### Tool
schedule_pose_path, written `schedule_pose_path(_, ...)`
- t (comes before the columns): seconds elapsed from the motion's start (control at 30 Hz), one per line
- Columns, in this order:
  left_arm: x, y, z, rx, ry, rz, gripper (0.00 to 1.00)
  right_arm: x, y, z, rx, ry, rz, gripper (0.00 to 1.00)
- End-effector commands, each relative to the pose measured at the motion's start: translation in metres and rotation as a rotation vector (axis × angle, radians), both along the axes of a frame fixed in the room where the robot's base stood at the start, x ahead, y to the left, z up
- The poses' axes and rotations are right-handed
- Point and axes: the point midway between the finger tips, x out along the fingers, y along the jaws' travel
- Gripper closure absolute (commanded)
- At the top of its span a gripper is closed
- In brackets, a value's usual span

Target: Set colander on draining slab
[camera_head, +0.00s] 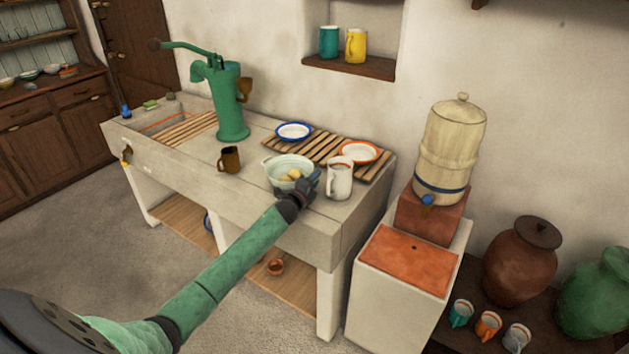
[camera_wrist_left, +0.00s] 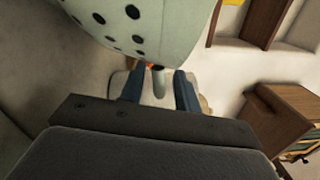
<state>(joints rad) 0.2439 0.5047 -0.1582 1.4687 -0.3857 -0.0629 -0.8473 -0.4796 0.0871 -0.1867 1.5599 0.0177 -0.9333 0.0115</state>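The colander (camera_head: 290,165) is a pale green bowl with yellowish round things in it, near the front edge of the stone sink counter (camera_head: 250,185). In the left wrist view its perforated wall (camera_wrist_left: 150,25) fills the top. My left gripper (camera_head: 308,184) is at its near right side. A slatted wooden rack (camera_head: 318,146) lies on the counter behind the colander. My right gripper is not in view.
A white mug (camera_head: 340,178) stands close right of the colander and gripper. A brown mug (camera_head: 229,160) is to the left. A blue-rimmed plate (camera_head: 293,131) and an orange-rimmed plate (camera_head: 359,152) occupy parts of the rack. A green pump (camera_head: 231,105) stands behind left.

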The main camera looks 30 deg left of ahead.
Motion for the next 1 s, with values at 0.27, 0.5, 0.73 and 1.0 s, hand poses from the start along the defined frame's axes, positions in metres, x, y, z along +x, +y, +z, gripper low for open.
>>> schedule_pose_path(0.27, 0.000, 0.000, 0.000, 0.000, 0.000, 0.000, 0.67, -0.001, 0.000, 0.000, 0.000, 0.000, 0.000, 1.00)
schedule_pose_path(0.5, -0.016, 0.000, -0.003, 0.000, -0.001, -0.001, 0.67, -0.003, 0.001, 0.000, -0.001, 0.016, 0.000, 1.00)
schedule_pose_path(0.73, -0.050, 0.002, -0.005, 0.002, 0.000, -0.001, 0.67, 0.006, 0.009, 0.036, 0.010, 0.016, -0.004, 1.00)
schedule_pose_path(1.0, -0.089, 0.003, -0.005, 0.001, -0.001, -0.001, 0.67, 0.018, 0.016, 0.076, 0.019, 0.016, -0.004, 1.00)
